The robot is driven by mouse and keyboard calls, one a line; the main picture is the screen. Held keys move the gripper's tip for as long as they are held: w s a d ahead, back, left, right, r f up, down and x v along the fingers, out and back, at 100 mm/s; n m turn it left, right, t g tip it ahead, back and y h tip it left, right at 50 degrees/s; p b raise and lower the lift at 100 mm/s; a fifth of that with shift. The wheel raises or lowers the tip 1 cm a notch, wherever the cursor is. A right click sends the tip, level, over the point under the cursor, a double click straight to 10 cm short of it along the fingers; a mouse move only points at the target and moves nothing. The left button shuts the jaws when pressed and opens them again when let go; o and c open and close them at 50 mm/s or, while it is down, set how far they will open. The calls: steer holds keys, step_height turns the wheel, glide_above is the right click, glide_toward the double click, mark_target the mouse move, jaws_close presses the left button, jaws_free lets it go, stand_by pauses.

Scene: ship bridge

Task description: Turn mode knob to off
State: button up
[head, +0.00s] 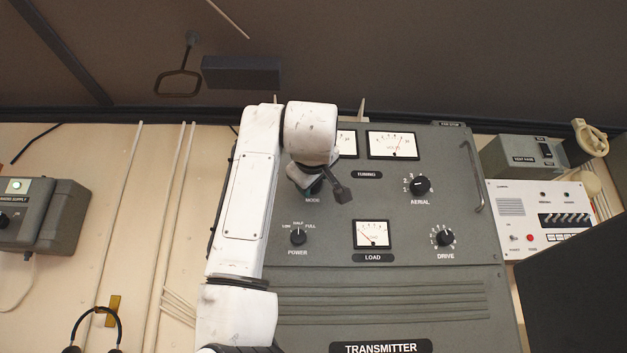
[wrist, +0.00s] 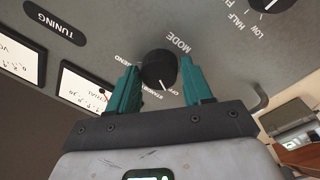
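The black mode knob (wrist: 159,69) sits on the grey transmitter panel, with the MODE label beside it in the wrist view. Its white pointer mark points close to the OFF lettering. My gripper (wrist: 160,76) has its two teal fingers apart, one on each side of the knob. The fingers lie very close to the knob's sides; I cannot tell whether they touch it.
The power knob (head: 298,237), load meter (head: 371,234), aerial knob (head: 420,185) and drive knob (head: 445,237) surround this spot on the panel. A metal handle (head: 474,178) sticks out at the panel's right edge. A dark block fills the lower right.

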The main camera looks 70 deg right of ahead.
steer(key=o, duration=0.3)
steer(key=shift+o, duration=0.2)
steer(key=b+v, duration=0.2)
steer(key=v, duration=0.8)
steer(key=shift+a, duration=0.35)
steer(key=shift+s+f, duration=0.1)
steer(key=shift+s, duration=0.05)
